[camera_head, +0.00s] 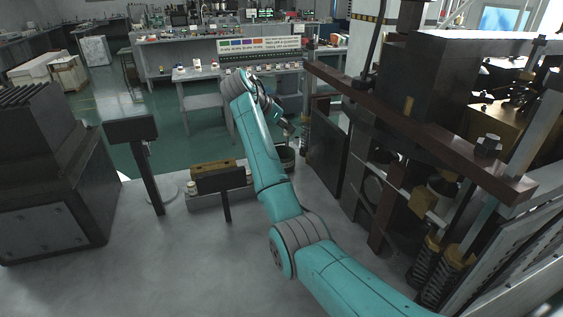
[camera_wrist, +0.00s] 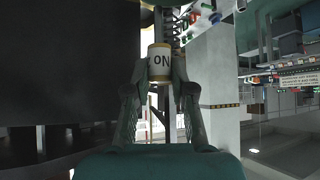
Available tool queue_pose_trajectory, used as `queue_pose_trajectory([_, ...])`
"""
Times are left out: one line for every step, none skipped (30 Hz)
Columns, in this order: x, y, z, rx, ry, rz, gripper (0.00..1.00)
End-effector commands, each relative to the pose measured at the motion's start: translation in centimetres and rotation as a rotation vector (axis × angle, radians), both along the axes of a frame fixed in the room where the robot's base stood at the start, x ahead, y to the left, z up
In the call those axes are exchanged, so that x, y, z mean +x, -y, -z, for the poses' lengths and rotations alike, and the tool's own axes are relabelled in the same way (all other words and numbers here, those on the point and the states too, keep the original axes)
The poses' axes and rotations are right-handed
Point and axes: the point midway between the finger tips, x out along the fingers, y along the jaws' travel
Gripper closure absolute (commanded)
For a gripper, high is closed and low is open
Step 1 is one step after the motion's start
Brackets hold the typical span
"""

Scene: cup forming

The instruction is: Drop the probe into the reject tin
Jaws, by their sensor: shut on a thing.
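My gripper (camera_wrist: 160,88) is shut on a short white cylinder with yellow bands and the letters "ON", which I take to be the probe (camera_wrist: 159,63). The cylinder sits between the two fingertips in the wrist view. In the head view my gripper (camera_head: 284,124) hangs at the far end of my teal arm, and the held thing is too small to make out there. A dark round container, which looks like the reject tin (camera_head: 286,164), stands just below the gripper, partly hidden by my arm. Its inside cannot be seen clearly.
A large press with a brown beam (camera_head: 420,130) stands close on the right. A dark sign on a post (camera_head: 221,181) and a wooden block (camera_head: 212,167) are left of my arm. A bench (camera_head: 225,45) with a coloured panel is behind. Open floor (camera_head: 180,115) lies at the left.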

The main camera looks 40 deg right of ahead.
Motion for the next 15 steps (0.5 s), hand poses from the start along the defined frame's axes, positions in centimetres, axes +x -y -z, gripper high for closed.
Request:
queue_pose_trajectory([0.0, 0.0, 0.5, 0.0, -0.001, -0.001, 1.0])
queue_pose_trajectory([0.0, 0.0, 0.8, 0.0, -0.001, -0.001, 1.0])
queue_pose_trajectory([0.0, 0.0, 1.1, 0.0, -0.001, -0.001, 1.0])
queue_pose_trajectory([0.0, 0.0, 1.3, 0.0, -0.001, -0.001, 1.0])
queue_pose_trajectory([0.0, 0.0, 1.5, 0.0, 0.001, -0.001, 1.0])
queue_pose_trajectory([0.0, 0.0, 1.6, 0.0, 0.001, -0.001, 1.0])
queue_pose_trajectory([0.0, 0.0, 1.7, -0.001, 0.001, -0.001, 1.0])
queue_pose_trajectory([0.0, 0.0, 1.8, -0.001, 0.002, 0.0, 1.0])
queue_pose_trajectory([0.0, 0.0, 1.8, -0.001, 0.002, -0.001, 1.0])
queue_pose_trajectory([0.0, 0.0, 1.8, -0.001, 0.002, -0.001, 1.0])
queue_pose_trajectory([0.0, 0.0, 1.8, -0.001, 0.002, -0.001, 1.0])
queue_pose_trajectory([0.0, 0.0, 1.8, -0.001, 0.002, -0.001, 1.0])
queue_pose_trajectory([0.0, 0.0, 1.8, -0.001, 0.002, 0.0, 1.0])
queue_pose_trajectory([0.0, 0.0, 1.8, -0.001, 0.002, 0.0, 1.0])
queue_pose_trajectory([0.0, 0.0, 1.8, -0.001, 0.002, 0.0, 0.69])
